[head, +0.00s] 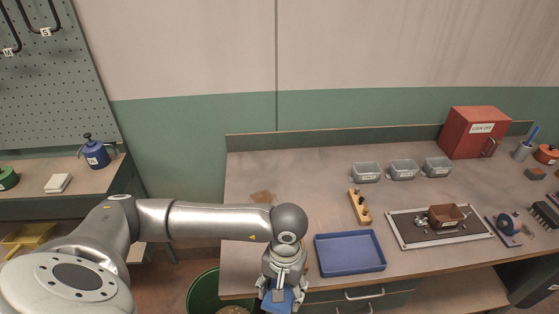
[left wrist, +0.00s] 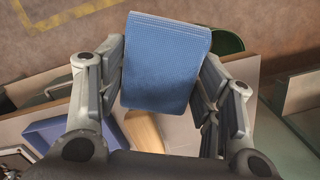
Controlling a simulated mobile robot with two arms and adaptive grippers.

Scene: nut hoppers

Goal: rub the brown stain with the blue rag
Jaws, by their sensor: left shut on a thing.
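The blue rag (head: 275,304) is held in my left gripper (head: 282,293) at the bottom of the head view, in front of the workbench's front edge. In the left wrist view the rag (left wrist: 165,62) fills the space between the fingers of my left gripper (left wrist: 163,80), which is shut on it. The brown stain (head: 262,197) is a small patch on the bench top near its left end, behind my left forearm in the head view. The rag is apart from the stain. My right gripper is not in view.
A blue tray (head: 349,253) lies right of my gripper. A wooden block with brass pieces (head: 360,207), grey bins (head: 403,169) and a framed mat (head: 402,238) stand farther right. A green bin (head: 202,293) is on the floor. Bench around the stain is clear.

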